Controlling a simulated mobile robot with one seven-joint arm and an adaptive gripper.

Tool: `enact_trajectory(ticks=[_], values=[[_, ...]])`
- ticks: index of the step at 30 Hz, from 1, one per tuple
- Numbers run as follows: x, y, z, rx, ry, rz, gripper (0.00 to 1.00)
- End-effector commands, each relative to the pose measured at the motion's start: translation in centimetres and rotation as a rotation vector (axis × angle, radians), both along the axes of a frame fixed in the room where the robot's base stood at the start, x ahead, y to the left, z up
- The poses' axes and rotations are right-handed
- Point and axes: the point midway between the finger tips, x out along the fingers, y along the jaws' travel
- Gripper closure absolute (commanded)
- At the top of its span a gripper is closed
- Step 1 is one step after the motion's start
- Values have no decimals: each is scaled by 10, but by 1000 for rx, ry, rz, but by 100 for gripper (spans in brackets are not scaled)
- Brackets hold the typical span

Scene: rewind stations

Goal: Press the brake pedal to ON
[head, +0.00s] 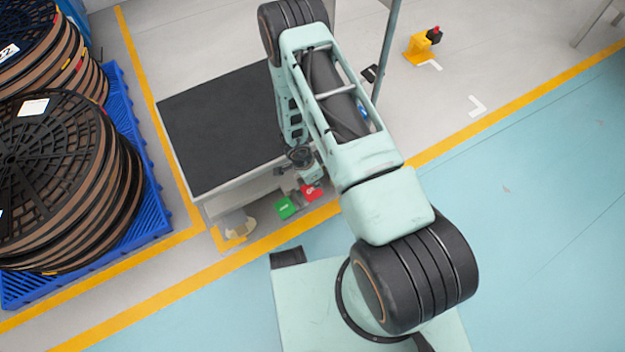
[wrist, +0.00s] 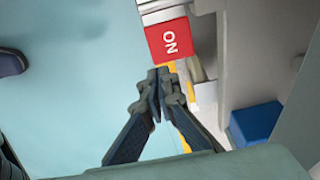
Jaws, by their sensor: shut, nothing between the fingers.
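The red brake pedal (head: 312,191) sits low at the front of the dark-topped station, beside a green pedal (head: 286,207). In the head view my arm comes down over the station, and the fingers are hard to make out.
The station's dark top (head: 222,128) lies left of my arm. A blue pallet (head: 135,135) with stacked reels stands at far left. A blue block (wrist: 256,123) is right of the fingers in the wrist view. The blue-green floor (head: 530,190) at right is clear.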

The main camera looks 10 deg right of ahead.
Motion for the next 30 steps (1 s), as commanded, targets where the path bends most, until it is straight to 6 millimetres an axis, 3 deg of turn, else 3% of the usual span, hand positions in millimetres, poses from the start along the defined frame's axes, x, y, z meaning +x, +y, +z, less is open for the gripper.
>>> enact_trajectory(ticks=[1, 3, 9, 30], values=[[1, -2, -16, 0, 1, 0, 100], [1, -5, -29, 0, 1, 0, 100], [4, -10, -52, 0, -1, 1, 100], [8, -12, -58, 23, -3, 0, 100]])
